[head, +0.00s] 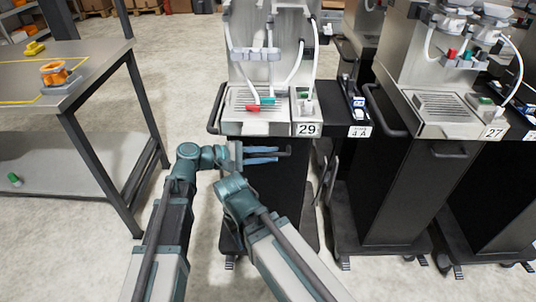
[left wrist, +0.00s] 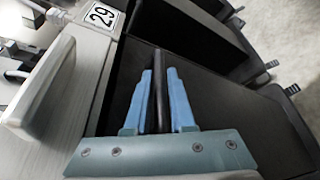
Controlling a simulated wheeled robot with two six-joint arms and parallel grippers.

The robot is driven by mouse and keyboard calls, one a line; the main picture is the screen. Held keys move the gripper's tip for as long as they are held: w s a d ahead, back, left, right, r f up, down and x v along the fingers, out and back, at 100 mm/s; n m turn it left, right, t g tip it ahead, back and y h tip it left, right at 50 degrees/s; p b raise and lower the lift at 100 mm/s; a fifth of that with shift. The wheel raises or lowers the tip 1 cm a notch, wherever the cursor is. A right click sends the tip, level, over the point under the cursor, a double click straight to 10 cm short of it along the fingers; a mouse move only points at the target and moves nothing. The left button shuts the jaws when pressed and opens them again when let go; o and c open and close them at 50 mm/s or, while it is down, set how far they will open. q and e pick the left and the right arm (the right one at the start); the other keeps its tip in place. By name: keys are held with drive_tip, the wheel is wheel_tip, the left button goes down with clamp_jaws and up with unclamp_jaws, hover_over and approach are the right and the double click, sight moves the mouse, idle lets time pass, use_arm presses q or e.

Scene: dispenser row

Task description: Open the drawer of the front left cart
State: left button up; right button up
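The front left cart, a black cart with number plate 29 (head: 308,129), stands in the middle of the head view. It also shows in the left wrist view, with its plate 29 (left wrist: 101,15) at the top. My left gripper (head: 277,155) reaches in from the left, just below the cart's metal top. In the left wrist view its two blue fingers (left wrist: 159,72) lie on either side of a dark handle bar (left wrist: 158,88). Narrow gaps seem to show beside the bar, so the fingers look open around it. The drawer front looks flush, partly hidden by my arm. My right gripper is out of view.
A grey metal table (head: 92,62) with an orange object (head: 54,73) stands at the left. Cart 27 (head: 385,165) and a narrow middle cart (head: 345,95) stand to the right. Open floor lies between the table and cart 29.

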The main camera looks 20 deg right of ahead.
use_arm(q)
clamp_jaws()
idle(1.1)
